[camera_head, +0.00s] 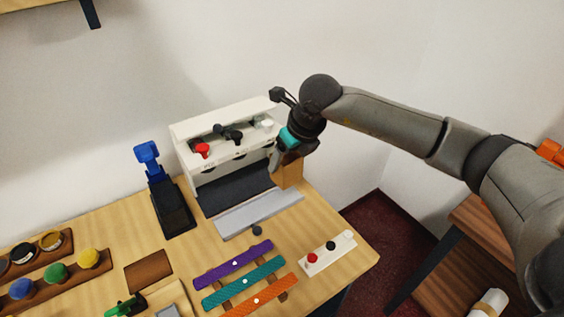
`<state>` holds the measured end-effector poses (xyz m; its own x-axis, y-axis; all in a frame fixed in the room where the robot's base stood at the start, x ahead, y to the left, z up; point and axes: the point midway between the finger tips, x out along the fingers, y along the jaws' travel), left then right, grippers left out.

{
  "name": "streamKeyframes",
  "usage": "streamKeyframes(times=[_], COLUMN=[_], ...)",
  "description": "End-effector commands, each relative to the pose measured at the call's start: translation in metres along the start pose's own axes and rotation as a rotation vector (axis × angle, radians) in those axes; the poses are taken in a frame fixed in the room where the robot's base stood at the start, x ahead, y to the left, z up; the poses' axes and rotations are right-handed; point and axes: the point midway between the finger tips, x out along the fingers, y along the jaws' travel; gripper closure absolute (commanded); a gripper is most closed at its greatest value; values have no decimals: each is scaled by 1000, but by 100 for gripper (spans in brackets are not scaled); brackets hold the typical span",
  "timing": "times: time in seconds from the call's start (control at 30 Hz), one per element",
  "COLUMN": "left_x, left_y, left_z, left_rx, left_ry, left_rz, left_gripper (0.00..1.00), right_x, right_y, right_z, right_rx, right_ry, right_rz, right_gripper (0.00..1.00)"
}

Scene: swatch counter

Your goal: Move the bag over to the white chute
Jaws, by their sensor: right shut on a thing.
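My right gripper (282,158) comes in from the right and is shut on the tan-brown bag (289,173). The bag hangs upright below the gripper at the right end of the white dispenser (183,133). Whether its bottom touches anything I cannot tell. The dispenser has a red knob (203,151), a black knob (234,135) and a white knob (266,123) in a row. The white chute appears to be the one under the white knob, at the right, partly hidden by my gripper. My left gripper is not in view.
A grey tray (250,215) lies before the dispenser. A blue-topped black stand (175,215) is left of it. Purple (222,262), teal (233,289) and orange strips (272,294) lie in front. A small white button panel (318,261) sits near the table's right edge.

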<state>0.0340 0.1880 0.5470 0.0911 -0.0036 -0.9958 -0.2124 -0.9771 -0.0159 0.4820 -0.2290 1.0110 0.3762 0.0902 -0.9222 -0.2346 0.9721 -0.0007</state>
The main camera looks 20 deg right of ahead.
Motion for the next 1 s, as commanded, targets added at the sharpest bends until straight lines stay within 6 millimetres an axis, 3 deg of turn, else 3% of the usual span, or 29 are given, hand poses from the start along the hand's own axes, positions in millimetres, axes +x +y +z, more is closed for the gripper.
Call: streamKeyframes(times=[0.37, 0.8, 1.0], left_x=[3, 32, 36], left_y=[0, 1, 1], left_z=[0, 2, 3], left_rx=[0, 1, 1], left_ry=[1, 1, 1], left_rz=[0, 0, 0], left_gripper=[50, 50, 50], right_x=[7, 46, 52], right_y=[-7, -7, -7], right_z=[0, -17, -20], right_rx=[94, 91, 90], right_ry=[1, 2, 2], right_rz=[-38, -36, -36], right_gripper=[86, 86, 86])
